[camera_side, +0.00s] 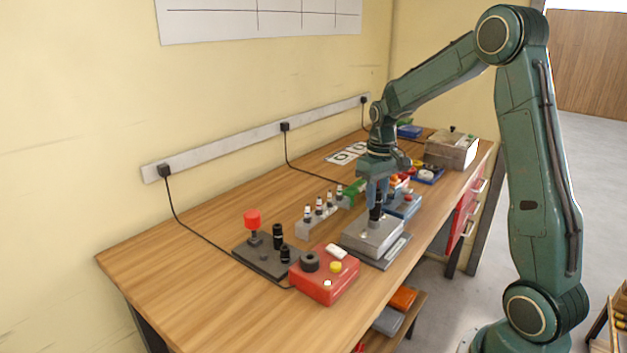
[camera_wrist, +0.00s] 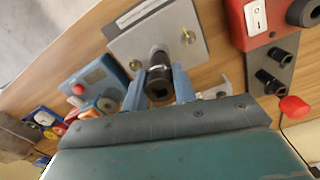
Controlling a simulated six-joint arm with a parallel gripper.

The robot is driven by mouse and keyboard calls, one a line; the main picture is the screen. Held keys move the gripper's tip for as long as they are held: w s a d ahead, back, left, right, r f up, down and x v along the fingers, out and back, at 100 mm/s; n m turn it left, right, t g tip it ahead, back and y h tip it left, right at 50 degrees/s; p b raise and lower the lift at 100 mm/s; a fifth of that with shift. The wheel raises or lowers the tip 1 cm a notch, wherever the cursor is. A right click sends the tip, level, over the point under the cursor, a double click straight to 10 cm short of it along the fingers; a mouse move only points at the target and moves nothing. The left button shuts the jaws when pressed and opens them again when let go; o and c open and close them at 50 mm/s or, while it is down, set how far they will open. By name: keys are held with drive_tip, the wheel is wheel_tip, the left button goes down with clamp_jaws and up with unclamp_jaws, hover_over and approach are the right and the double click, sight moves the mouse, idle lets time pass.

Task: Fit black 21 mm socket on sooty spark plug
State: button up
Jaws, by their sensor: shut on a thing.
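My gripper (camera_side: 376,190) has its blue fingers shut on a black socket (camera_side: 375,214), held upright over the grey metal block (camera_side: 367,240). In the wrist view my gripper (camera_wrist: 158,90) has one finger on each side of the black socket (camera_wrist: 158,86), whose square drive hole faces the camera. The grey block (camera_wrist: 165,32) lies beneath it, with two small brass-coloured parts on its top. Whether the socket touches the block or sits on a plug cannot be told. No sooty spark plug can be made out there; the socket hides what is under it.
A dark board (camera_side: 262,263) bears two more black sockets and a red-topped part. A red box (camera_side: 325,287) stands at the block's front left. A pale rack (camera_side: 308,231) with several white-and-dark plugs is behind. The front-left wood is clear.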

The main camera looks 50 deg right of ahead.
drive_tip(key=shift+f, duration=0.6)
drive_tip(key=o, duration=1)
drive_tip(key=shift+o, duration=0.2)
drive_tip(key=shift+r, duration=3.55)
